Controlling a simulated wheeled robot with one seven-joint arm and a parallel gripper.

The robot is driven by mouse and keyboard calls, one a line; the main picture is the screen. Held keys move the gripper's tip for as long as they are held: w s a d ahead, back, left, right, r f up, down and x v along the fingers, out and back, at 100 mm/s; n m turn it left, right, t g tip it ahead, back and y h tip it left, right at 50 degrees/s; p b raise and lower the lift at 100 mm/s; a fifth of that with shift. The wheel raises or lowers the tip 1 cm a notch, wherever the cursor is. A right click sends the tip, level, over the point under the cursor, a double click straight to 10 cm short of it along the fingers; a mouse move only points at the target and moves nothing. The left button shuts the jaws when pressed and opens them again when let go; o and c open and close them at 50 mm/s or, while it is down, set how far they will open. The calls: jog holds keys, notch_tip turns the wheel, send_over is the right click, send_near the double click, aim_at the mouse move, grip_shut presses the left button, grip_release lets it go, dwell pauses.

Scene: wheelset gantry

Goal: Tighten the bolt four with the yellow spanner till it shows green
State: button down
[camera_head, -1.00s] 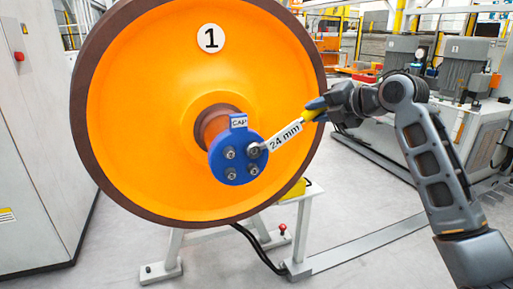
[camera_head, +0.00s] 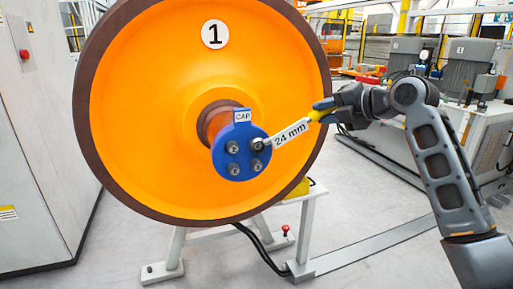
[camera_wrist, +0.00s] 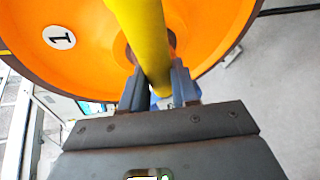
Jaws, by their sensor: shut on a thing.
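The blue cap (camera_head: 221,160) sits on the hub of the orange wheel, with several dark bolts in its face. The upper-right bolt (camera_head: 257,144) is at the head end of the spanner (camera_head: 290,134), which carries a "24 mm" label; I cannot tell how fully the head is seated. No bolt number or green is readable. My gripper (camera_head: 323,110) is shut on the spanner's yellow handle, right of the cap. In the wrist view the yellow handle (camera_wrist: 146,45) runs between the fingers of my gripper (camera_wrist: 160,90) and hides most of the cap.
The orange wheel (camera_head: 140,120), marked 1, stands on a pale stand (camera_head: 303,235) with a red knob. A grey cabinet (camera_head: 40,150) is at the left. Machines with grey motors (camera_head: 467,65) stand at the right rear. Grey floor is open at the front.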

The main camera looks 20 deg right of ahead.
jog(key=shift+d+f+b, duration=0.2)
jog(key=shift+f+b, duration=0.15)
jog(key=shift+b, duration=0.3)
jog(key=shift+d+f+m+y+b, duration=0.15)
jog(key=shift+f+m+y+b, duration=0.15)
jog(key=shift+f+m+b, duration=0.25)
dwell(0.5)
jog(key=shift+d+f+b, duration=0.2)
jog(key=shift+f+b, duration=0.2)
jog(key=shift+b, duration=0.35)
jog(key=shift+f, duration=0.1)
